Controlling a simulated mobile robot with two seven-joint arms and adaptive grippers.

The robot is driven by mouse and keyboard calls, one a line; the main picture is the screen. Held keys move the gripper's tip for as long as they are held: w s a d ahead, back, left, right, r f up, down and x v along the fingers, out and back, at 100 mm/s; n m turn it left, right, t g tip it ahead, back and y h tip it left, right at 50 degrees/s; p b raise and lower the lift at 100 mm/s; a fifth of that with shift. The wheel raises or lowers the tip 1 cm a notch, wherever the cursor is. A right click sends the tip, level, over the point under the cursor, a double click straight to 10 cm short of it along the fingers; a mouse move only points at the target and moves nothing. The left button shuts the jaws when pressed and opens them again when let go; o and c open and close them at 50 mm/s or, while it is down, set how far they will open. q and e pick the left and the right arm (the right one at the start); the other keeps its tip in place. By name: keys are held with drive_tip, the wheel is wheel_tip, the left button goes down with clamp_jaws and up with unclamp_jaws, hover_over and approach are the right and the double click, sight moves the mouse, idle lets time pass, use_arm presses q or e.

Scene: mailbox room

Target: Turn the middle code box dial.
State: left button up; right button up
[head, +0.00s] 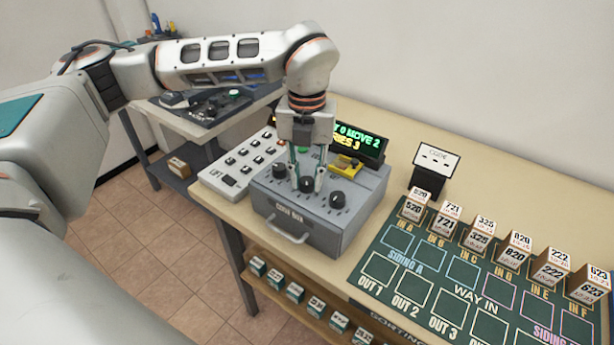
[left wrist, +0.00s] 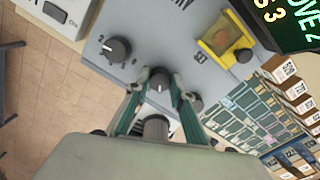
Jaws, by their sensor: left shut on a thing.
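The grey code box (head: 330,232) stands on the wooden table with a front handle and a row of three dark dials on its sloped top. My left gripper (head: 305,181) points down over it, fingers shut on the middle dial (head: 307,186). The left dial (head: 279,170) and right dial (head: 337,199) are free on either side. In the left wrist view, the fingers (left wrist: 160,86) close around the middle dial, which they partly hide. A neighbouring dial (left wrist: 117,48) shows clear of them. My right gripper is not in view.
A yellow-framed switch (head: 347,165) sits at the box's back, before a lit display (head: 360,143). A white button panel (head: 243,164) stands close on the left. A green sorting board (head: 455,290) with several numbered blocks lies on the right.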

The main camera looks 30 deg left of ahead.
sight(307, 180)
use_arm(q)
drive_tip(key=shift+r+n, duration=0.1)
drive_tip(key=shift+n, duration=0.3)
drive_tip(key=shift+w, duration=0.1)
drive_tip(key=o, duration=1.1)
drive_tip(key=shift+o, duration=0.2)
wheel_tip(307, 180, up, 12)
